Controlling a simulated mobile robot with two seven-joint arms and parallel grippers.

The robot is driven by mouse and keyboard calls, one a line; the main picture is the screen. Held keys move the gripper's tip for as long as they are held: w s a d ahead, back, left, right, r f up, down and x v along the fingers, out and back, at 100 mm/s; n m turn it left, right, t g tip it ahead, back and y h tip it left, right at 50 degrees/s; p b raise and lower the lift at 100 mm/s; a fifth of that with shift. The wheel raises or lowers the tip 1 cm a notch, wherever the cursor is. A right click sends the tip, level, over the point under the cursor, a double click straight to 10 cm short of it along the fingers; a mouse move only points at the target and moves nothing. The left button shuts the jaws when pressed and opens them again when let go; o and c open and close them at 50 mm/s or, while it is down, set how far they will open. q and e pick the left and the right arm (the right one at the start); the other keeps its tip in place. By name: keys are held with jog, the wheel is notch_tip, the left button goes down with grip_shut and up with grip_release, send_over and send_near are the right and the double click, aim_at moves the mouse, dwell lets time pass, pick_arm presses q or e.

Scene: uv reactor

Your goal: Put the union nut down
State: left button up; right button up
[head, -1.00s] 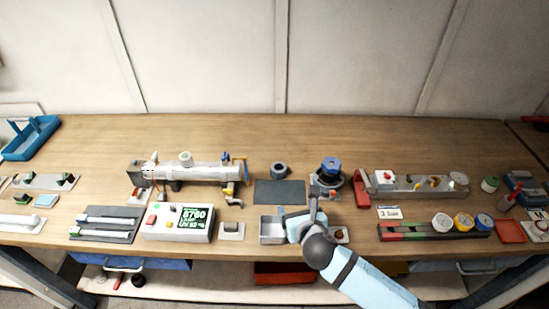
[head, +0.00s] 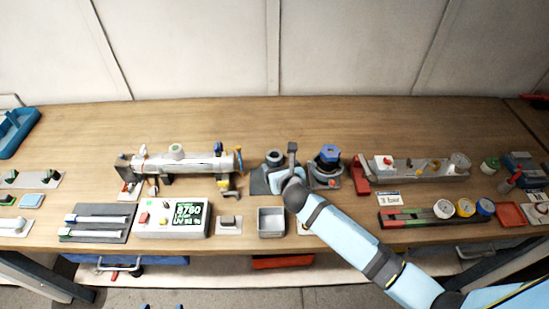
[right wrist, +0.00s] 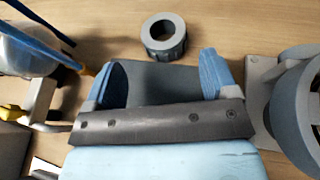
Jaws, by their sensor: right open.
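The union nut, which I take to be the grey ring (head: 274,157), lies flat on the wooden bench just behind the dark grey mat (head: 258,184). In the right wrist view the nut (right wrist: 164,36) shows its open hole and ribbed side, with nothing holding it. My right gripper (head: 280,172) is over the mat, in front of the nut. In the right wrist view its blue fingers (right wrist: 163,72) are spread apart and empty, and the nut is beyond their tips. My left gripper is not in view.
The reactor tube (head: 185,163) stands left of the mat, and a black fitting with a blue top (head: 329,155) stands close on the right. A grey open tray (head: 272,222) is in front. The bench behind the nut is clear.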

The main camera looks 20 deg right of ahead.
aim_at(273, 154)
jog(key=x, duration=0.5)
jog(key=shift+d, duration=0.2)
jog(key=shift+s, duration=0.15)
jog(key=c, duration=1.1)
jog(key=shift+r, duration=0.1)
